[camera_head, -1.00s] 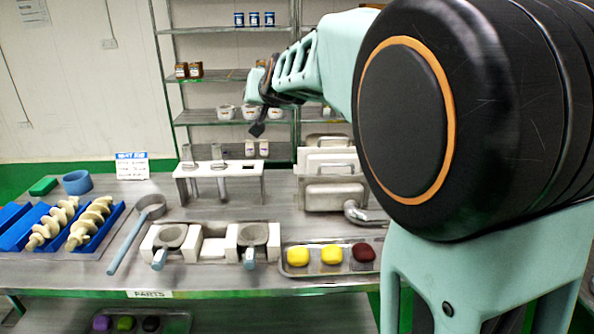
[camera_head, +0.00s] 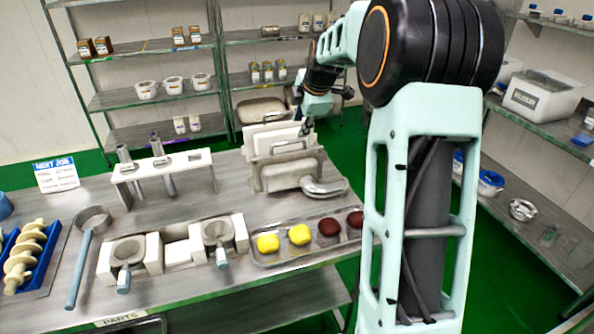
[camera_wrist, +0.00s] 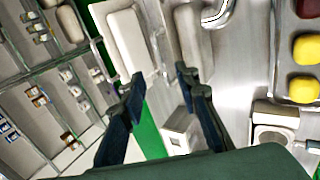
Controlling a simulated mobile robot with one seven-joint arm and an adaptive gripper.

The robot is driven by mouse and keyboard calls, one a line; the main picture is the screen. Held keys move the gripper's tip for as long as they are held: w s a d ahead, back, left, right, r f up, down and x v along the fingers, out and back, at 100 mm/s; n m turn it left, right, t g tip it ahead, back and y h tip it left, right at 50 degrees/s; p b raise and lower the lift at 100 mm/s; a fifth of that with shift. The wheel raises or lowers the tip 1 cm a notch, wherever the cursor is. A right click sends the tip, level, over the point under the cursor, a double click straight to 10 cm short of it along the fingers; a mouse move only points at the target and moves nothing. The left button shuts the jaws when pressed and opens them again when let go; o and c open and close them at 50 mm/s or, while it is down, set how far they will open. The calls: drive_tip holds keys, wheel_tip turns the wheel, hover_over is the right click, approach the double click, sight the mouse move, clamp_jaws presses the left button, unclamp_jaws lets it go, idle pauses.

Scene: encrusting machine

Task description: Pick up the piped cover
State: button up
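The piped cover (camera_head: 290,175) is a grey metal slab with a bent pipe at its lower right. It stands at the front of a rack at the back right of the table. It also shows at the top of the wrist view (camera_wrist: 190,42), with its pipe to the right. Another pale cover (camera_head: 272,138) stands behind it and appears left of it in the wrist view (camera_wrist: 127,40). My gripper (camera_head: 303,124) is above the rear of the rack. In the wrist view, the gripper (camera_wrist: 160,74) has its fingers apart, with nothing held between them.
A tray (camera_head: 262,257) with yellow and dark red pieces lies in front of the rack. A white stand (camera_head: 192,166) with metal tubes is to its left. White blocks with handled cups (camera_head: 127,251) are at the front. Shelves stand behind the table.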

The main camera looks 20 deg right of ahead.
approach(294, 141)
drive_tip(key=x, duration=0.3)
drive_tip(key=shift+p+x, duration=1.2)
drive_tip(key=shift+x, duration=1.5)
drive_tip(key=shift+d, duration=0.1)
drive_tip(key=shift+c, duration=0.3)
clamp_jaws()
drive_tip(key=shift+w+r, duration=0.15)
drive_tip(key=shift+r, duration=0.05)
